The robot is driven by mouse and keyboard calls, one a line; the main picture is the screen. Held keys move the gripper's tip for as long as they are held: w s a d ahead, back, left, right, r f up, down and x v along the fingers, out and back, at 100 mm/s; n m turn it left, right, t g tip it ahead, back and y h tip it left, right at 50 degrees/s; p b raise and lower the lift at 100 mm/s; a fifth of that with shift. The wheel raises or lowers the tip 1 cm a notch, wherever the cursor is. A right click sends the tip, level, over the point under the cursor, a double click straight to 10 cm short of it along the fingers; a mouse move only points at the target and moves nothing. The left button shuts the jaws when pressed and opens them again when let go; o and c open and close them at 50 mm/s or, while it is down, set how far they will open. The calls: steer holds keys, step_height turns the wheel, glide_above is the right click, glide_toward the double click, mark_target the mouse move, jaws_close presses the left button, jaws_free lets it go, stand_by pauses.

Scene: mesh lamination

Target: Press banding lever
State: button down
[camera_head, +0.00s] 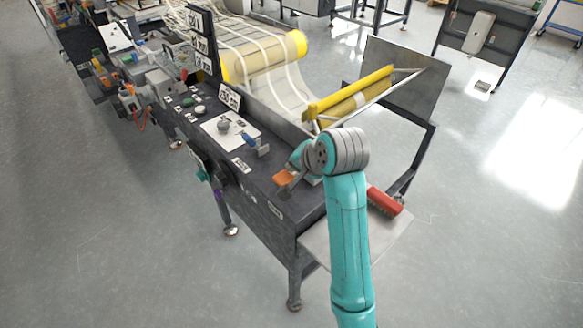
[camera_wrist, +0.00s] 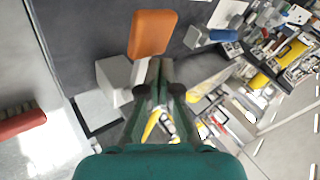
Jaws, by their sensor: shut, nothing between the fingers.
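A lever with an orange pad (camera_head: 286,178) stands on the dark machine top near its front right end. The orange pad (camera_wrist: 152,33) also shows in the wrist view, just beyond my fingertips. A second lever with a blue handle (camera_head: 250,139) is farther back along the machine; its blue handle (camera_wrist: 222,35) is at upper right in the wrist view. No readable label shows which one is the banding lever. My gripper (camera_wrist: 154,72) is shut and empty, its tips close to the orange pad's edge. I cannot tell whether they touch. In the head view my arm mostly hides the gripper.
A grey block (camera_wrist: 113,75) stands beside the orange pad. Yellow rollers (camera_head: 350,92) and mesh lie behind. A white plate with a grey knob (camera_head: 224,126) is farther along.

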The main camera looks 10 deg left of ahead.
steer(key=shift+w+d+r, duration=0.15)
steer(key=shift+w+r, duration=0.05)
steer(key=shift+r, duration=0.45)
steer(key=shift+w+d+r, duration=0.15)
steer(key=shift+r, duration=0.5)
steer(key=r, duration=0.3)
steer(key=w+r, duration=0.1)
steer(key=shift+d+r, duration=0.35)
steer(key=shift+r, duration=0.05)
steer(key=shift+s, duration=0.1)
